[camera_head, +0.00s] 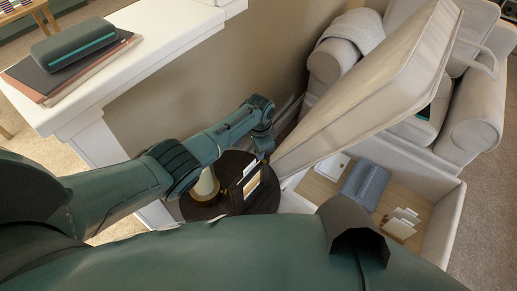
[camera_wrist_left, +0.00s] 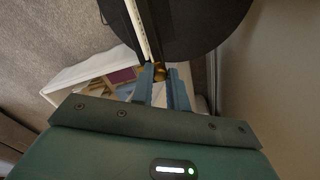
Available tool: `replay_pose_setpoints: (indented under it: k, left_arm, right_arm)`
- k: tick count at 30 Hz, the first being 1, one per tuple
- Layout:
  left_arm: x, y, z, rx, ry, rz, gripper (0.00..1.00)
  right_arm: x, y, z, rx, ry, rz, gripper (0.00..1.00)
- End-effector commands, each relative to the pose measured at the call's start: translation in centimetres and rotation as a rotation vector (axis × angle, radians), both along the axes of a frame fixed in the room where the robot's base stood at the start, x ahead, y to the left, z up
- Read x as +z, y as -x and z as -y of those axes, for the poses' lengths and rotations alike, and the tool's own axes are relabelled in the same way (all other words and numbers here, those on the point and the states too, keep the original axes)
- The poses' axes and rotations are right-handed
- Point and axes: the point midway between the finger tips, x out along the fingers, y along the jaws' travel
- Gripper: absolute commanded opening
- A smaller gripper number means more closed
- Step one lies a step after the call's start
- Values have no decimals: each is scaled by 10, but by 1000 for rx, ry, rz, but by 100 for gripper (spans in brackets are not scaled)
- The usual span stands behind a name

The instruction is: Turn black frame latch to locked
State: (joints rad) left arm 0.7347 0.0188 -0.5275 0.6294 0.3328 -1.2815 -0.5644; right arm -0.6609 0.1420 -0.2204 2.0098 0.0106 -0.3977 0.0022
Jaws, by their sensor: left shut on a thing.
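The black frame (camera_head: 248,172) stands upright on a dark round table (camera_head: 266,200) in the head view, with pale and orange parts showing. In the left wrist view the frame (camera_wrist_left: 139,30) is seen nearly edge-on, dark with a pale strip. A small brass-coloured latch (camera_wrist_left: 160,71) sits beside its edge. My left gripper (camera_wrist_left: 160,82) is shut on the latch, with its blue fingers on either side. In the head view the left gripper (camera_head: 262,155) is at the frame's upper edge, its fingertips hard to make out. The latch's exact angle cannot be told. My right gripper is not in view.
A white candle-like object (camera_head: 205,185) with a gold base stands on the table, left of the frame. A large pale tilted panel (camera_head: 375,85) rises close on the right above an open storage box (camera_head: 441,225). A white ledge (camera_head: 150,60) is at upper left.

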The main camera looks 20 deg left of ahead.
Motion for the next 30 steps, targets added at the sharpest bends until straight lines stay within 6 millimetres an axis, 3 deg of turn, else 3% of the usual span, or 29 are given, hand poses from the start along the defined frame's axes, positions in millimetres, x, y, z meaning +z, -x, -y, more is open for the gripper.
replay_pose_setpoints:
  k: [11,12,20,30]
  left_arm:
    - [0,0,1,-7,1,1,0]
    - [0,0,1,-6,1,1,16]
    - [0,0,0,-5,1,1,38]
    - [8,0,0,-5,1,2,38]
  right_arm:
    - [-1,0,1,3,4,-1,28]
    - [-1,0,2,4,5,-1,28]
    - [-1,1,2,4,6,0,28]
    - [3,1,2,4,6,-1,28]
